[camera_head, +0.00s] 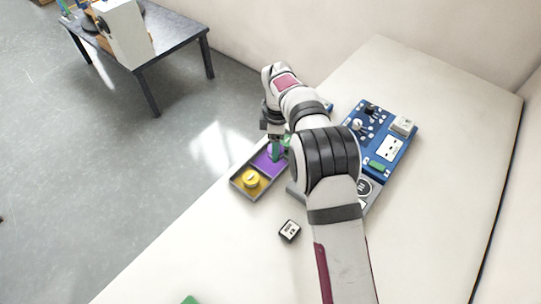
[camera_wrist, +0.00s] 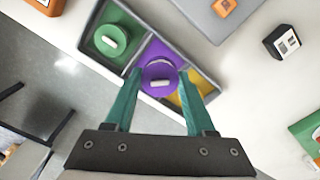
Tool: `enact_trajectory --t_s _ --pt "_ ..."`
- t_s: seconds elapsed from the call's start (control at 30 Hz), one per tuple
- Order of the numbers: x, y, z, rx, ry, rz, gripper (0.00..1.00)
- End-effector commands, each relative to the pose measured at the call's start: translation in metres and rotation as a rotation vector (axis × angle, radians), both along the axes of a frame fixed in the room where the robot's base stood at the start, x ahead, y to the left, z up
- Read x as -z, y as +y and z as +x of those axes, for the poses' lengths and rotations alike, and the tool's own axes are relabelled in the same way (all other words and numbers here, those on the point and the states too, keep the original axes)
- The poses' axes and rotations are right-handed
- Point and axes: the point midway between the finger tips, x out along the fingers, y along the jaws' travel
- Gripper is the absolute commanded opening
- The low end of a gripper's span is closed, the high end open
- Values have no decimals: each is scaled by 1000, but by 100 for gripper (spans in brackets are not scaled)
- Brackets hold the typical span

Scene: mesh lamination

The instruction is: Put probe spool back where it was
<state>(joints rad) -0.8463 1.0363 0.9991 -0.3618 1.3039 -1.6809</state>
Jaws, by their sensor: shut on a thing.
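A purple spool (camera_wrist: 160,75) with a pale bar on top is between the teal fingertips of my gripper (camera_wrist: 161,76) in the wrist view. My gripper is shut on it, at the purple middle compartment of a grey tray (camera_wrist: 218,77). I cannot tell whether the spool touches the compartment floor. A green spool (camera_wrist: 110,40) sits in the green end compartment. In the head view my gripper (camera_head: 275,149) is over the purple part, and a yellow spool (camera_head: 251,179) sits in the yellow compartment. My right finger hides part of that compartment in the wrist view.
A small black-and-white block (camera_head: 289,230) lies on the pale table (camera_head: 215,255) near the tray. A blue board (camera_head: 381,138) with several parts stands to the right, partly behind my arm. A dark table (camera_head: 165,45) stands apart at the back left.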

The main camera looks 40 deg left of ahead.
Motion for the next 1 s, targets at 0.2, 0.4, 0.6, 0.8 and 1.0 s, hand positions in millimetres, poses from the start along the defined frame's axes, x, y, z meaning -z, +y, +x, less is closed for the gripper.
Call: enact_trajectory --t_s 0.2,0.4,0.6,0.8,1.0 --pt "20 17 -6 1 -1 -1 0" --pt "52 16 -5 2 -1 -1 0" --pt "51 16 -5 2 -1 1 0" --pt "53 16 -5 2 -2 1 68" --pt "53 16 -5 2 -1 1 68"
